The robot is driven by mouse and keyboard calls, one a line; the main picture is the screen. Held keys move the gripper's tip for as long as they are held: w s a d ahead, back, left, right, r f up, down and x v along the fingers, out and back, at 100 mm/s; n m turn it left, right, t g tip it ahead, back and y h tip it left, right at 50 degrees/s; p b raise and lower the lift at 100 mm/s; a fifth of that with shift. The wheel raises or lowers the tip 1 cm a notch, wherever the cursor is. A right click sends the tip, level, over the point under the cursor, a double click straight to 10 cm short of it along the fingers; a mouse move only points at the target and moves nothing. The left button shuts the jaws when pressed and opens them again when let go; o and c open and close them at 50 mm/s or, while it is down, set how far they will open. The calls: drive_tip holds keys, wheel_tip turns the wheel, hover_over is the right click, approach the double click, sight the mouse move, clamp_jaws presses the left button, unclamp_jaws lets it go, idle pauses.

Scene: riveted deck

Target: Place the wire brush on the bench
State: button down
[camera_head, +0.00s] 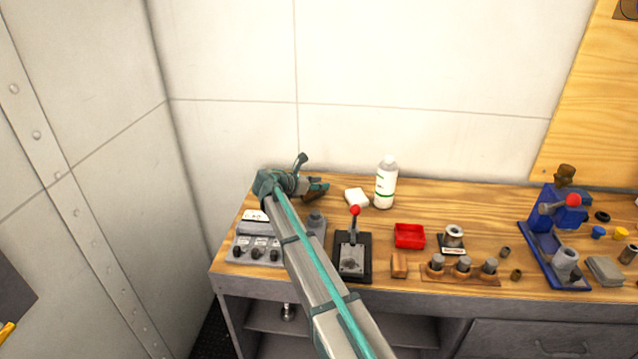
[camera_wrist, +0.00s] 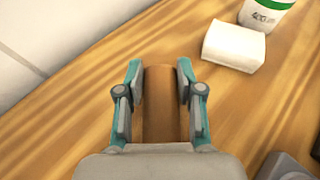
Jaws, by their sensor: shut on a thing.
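The wire brush (camera_wrist: 160,100) shows as a brown block between the fingers of my gripper (camera_wrist: 160,88) in the wrist view. My gripper is shut on it, with one finger along each side. In the head view my gripper (camera_head: 318,185) is over the back left part of the wooden bench (camera_head: 460,208), and a brown part of the brush (camera_head: 313,197) shows just below it. The bristles are hidden. I cannot tell whether the brush touches the bench top.
A white block (camera_head: 356,198) and a white bottle (camera_head: 386,185) stand right of my gripper. A lever device (camera_head: 352,258), grey box with knobs (camera_head: 256,248) and red tray (camera_head: 409,236) are nearer the front. The wall is close behind. Bare wood lies right of the bottle.

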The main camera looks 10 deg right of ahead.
drive_tip(key=shift+f, duration=0.15)
drive_tip(key=c, duration=0.7)
unclamp_jaws()
drive_tip(key=b+v, duration=0.1)
drive_tip(key=v, duration=1.1)
